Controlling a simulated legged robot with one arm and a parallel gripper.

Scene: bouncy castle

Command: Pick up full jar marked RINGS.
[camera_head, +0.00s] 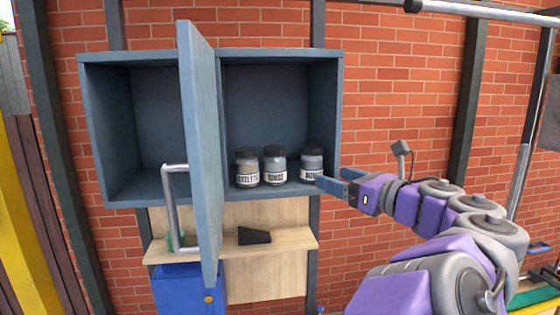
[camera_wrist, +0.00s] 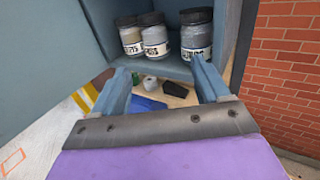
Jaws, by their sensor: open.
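Three glass jars with dark lids and white labels stand upright on the right compartment floor of a blue wall cabinet. The left jar (camera_head: 247,167) seems to read EYELETS. The middle jar (camera_head: 273,166) and right jar (camera_head: 312,164) have short words ending in NGS; I cannot tell surely which reads RINGS. All look greyish inside; fill levels are unclear. The wrist view shows the left (camera_wrist: 130,37), middle (camera_wrist: 154,36) and right jar (camera_wrist: 196,34). My gripper (camera_head: 330,178) is open and empty, just right of the cabinet, apart from the jars. Its fingers (camera_wrist: 160,76) point toward the cabinet.
The cabinet door (camera_head: 203,150) stands open toward me between the two compartments, with a grey bar handle (camera_head: 170,210). The left compartment (camera_head: 150,130) looks empty. Below, a wooden shelf (camera_head: 285,240) holds a black wedge (camera_head: 254,236). A brick wall (camera_head: 395,110) lies behind.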

